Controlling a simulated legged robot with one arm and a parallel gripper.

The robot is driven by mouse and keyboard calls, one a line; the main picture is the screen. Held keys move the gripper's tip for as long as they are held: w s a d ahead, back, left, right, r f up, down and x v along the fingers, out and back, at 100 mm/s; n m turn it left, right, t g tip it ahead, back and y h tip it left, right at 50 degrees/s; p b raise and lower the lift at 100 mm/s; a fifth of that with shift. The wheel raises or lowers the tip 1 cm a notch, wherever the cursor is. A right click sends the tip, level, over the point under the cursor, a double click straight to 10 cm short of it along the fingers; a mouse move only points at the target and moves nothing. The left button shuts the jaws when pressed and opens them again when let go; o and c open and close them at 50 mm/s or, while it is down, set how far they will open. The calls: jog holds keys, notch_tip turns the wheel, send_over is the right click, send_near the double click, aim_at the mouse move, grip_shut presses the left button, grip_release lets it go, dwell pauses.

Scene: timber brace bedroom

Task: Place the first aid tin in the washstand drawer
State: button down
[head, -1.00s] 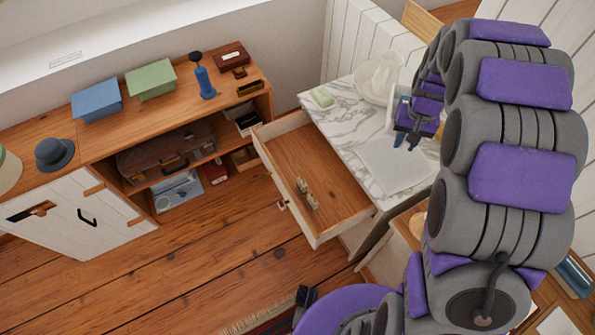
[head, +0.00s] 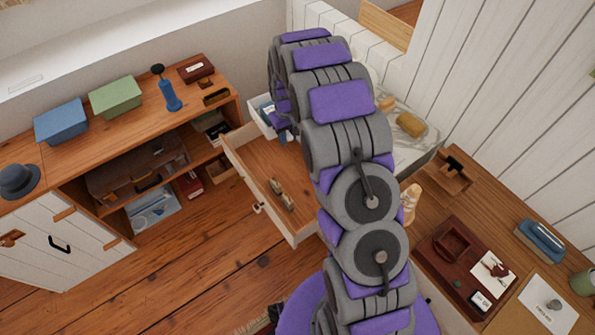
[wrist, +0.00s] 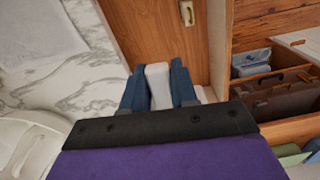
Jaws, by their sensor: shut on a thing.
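The washstand drawer (head: 265,165) stands pulled out in the head view, with its wooden floor largely bare. My gripper (wrist: 157,72) is shut on a pale tin, the first aid tin (wrist: 158,88), between its blue fingers in the wrist view. In the head view the white tin (head: 261,115) shows at the drawer's back left side, partly hidden by my arm. The gripper there (head: 283,136) appears over the drawer's far part; its height above it is hard to tell. In the wrist view the drawer floor (wrist: 150,35) lies beyond the fingertips.
The marble washstand top (head: 412,108) is mostly behind my arm. A low cabinet (head: 130,140) stands left, close to the drawer. A desk (head: 490,205) with several items is at the right.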

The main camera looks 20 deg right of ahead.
jog(key=n, duration=0.1)
send_over(293, 176)
notch_tip(293, 176, down, 6)
notch_tip(293, 176, down, 18)
jog(key=b, duration=0.5)
jog(key=shift+w+d+f, duration=0.1)
jog(key=shift+f, duration=0.05)
jog(key=c, duration=0.9)
grip_release()
